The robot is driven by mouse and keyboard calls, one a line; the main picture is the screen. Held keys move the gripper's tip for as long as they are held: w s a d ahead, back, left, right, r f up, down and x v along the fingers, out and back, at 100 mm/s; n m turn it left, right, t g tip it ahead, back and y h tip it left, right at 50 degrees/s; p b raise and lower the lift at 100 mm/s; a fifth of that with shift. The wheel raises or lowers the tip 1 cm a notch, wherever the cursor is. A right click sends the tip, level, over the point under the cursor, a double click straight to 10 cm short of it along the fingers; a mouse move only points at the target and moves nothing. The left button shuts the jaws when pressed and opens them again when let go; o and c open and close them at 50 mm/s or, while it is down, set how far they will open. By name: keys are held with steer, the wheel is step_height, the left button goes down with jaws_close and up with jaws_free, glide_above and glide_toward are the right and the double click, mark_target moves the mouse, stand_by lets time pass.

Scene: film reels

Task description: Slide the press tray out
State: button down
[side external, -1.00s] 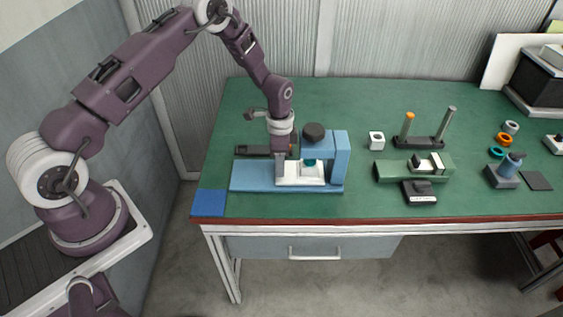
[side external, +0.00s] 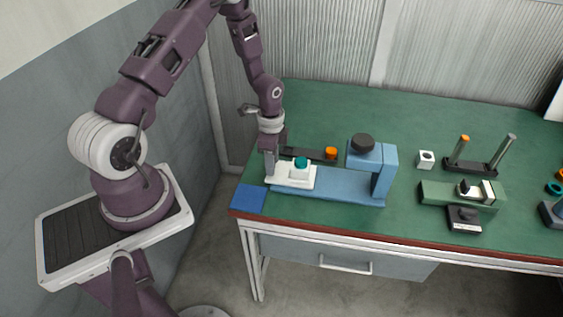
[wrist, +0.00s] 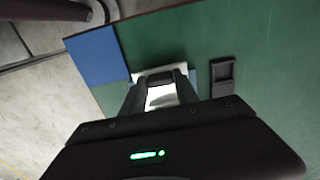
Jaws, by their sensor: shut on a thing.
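The blue press (side external: 383,172) stands on the green table, with a dark round knob (side external: 362,144) on top of its head. Its white press tray (side external: 308,180) sits at the left end of the blue base (side external: 340,186), clear of the head. A white block with a teal top (side external: 301,164) rests on the tray. My gripper (side external: 270,176) is at the tray's left end and is shut on the tray. In the wrist view the fingers (wrist: 161,92) close over a white part of the tray; the press head is hidden there.
A blue square (side external: 249,198) lies at the table's front left corner. A dark strip with an orange piece (side external: 331,153) lies behind the press. A green fixture (side external: 440,193), a dark block (side external: 464,218), a white cube (side external: 425,159) and a two-post stand (side external: 475,165) are to the right.

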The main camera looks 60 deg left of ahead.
steer(key=shift+a, duration=0.1)
steer(key=c, duration=0.9)
jaws_free()
step_height(320, 180, up, 7)
steer(key=shift+r, duration=0.1)
